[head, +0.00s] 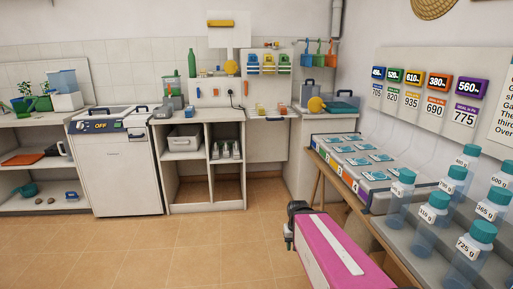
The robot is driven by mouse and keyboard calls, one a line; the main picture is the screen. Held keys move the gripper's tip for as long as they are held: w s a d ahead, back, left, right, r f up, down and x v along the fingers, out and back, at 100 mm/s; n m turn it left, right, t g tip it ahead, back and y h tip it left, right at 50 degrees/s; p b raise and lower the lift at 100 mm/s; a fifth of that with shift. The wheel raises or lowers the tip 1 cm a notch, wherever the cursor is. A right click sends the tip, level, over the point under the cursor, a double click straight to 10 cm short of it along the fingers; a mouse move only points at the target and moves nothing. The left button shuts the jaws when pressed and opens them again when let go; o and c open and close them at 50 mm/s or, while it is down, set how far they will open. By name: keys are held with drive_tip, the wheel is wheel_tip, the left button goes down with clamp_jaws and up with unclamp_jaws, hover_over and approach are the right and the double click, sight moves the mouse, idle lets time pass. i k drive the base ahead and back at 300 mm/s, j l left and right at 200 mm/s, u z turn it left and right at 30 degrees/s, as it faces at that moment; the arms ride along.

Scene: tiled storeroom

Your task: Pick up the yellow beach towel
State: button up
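I cannot make out a yellow beach towel for certain. A yellow bar-shaped thing (221,23) is on the white board high on the back wall. A round yellow thing (231,67) hangs lower on that wall, and another yellow round thing (315,104) is on the right end of the back counter. Small yellow-and-coloured items (267,64) hang in a row between them. My gripper (290,228) is dark, at the end of my pink arm, low over the floor and far from all of these. Its fingers are too small to read.
A white appliance (118,165) and open shelving (206,195) line the back. The tiled floor (170,250) in front is clear.

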sight(260, 109)
drive_tip(key=i+l+u, duration=0.1)
drive_tip(key=i, duration=0.45)
drive_tip(key=i+l, duration=0.2)
drive_tip(key=i, duration=0.3)
drive_tip(key=i+j, duration=0.2)
drive_tip(key=j, duration=0.2)
drive_tip(key=i+j, duration=0.15)
drive_tip(key=j, duration=0.2)
drive_tip(key=i+j, duration=0.2)
drive_tip(key=j, duration=0.2)
drive_tip(key=i+j, duration=0.15)
drive_tip(key=j, duration=0.2)
drive_tip(key=i+j, duration=0.2)
drive_tip(key=j, duration=0.2)
drive_tip(key=i+j+z, duration=0.1)
drive_tip(key=j+z, duration=0.15)
drive_tip(key=z, duration=0.2)
drive_tip(key=j+z, duration=0.25)
drive_tip(key=z, duration=0.25)
drive_tip(key=j+z, duration=0.45)
drive_tip(key=i+l, duration=0.05)
drive_tip(key=l, duration=0.05)
